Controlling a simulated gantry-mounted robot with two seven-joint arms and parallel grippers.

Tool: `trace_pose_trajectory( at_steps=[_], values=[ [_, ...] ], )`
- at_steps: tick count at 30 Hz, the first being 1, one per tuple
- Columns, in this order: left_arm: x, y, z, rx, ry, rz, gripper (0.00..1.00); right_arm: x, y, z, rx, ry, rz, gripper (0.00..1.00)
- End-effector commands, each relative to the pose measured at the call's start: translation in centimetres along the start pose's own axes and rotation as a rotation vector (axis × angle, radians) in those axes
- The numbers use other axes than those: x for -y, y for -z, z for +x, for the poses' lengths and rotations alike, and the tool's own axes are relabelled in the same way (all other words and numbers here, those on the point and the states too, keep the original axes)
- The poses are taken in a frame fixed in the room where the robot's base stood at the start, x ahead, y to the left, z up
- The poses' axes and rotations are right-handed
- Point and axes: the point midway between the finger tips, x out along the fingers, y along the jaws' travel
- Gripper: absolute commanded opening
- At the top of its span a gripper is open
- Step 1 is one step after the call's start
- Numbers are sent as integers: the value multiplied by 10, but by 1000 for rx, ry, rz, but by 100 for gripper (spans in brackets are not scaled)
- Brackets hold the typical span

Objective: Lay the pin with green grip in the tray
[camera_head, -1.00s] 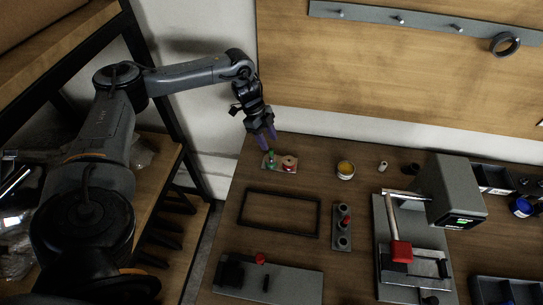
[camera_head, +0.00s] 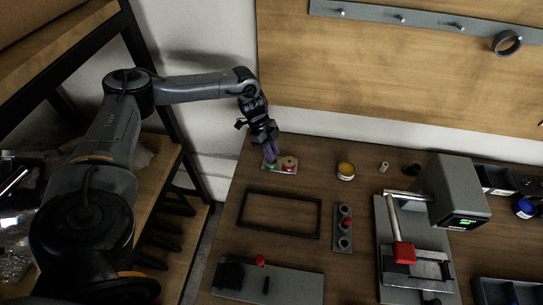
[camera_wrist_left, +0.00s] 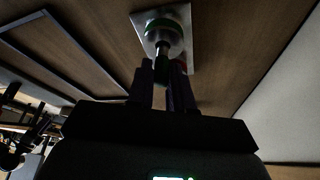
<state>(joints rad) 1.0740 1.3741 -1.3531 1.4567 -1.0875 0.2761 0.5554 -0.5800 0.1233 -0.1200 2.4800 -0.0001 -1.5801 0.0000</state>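The pin with green grip (camera_wrist_left: 162,68) stands on a small light plate (camera_wrist_left: 186,15) at the back left of the table. In the head view the pin is mostly hidden by my fingers. My left gripper (camera_head: 271,155) is down at the plate, pointing at the pin. A thin dark rectangular frame (camera_head: 240,209), apparently the shallow tray, lies empty in front of the plate. My right gripper is out of view.
A red-topped piece (camera_head: 289,162) sits on the same plate, close to the fingers. A holder with several round pieces (camera_head: 343,229) stands right of the frame. A wall (camera_head: 400,130) closes the back.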

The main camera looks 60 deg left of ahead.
Motion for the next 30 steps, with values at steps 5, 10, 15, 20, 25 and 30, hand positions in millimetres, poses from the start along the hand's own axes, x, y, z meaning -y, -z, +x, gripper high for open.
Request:
trace_pose_trajectory(
  at_steps=[5, 10, 15, 20, 25, 30],
  values=[
    [0, 0, 0, 0, 0, 0, 0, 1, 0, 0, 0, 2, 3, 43],
    [0, 0, 0, 0, 0, 0, 0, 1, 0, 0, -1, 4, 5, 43],
    [0, 0, -2, 0, 0, 0, 0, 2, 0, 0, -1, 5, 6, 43],
    [0, 3, -8, 0, 0, 0, 0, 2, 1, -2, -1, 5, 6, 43],
    [0, 10, -26, 0, 2, 1, 0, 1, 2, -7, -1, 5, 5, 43],
    [0, 31, -40, -1, -2, 6, 0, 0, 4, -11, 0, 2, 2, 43]
  ],
)
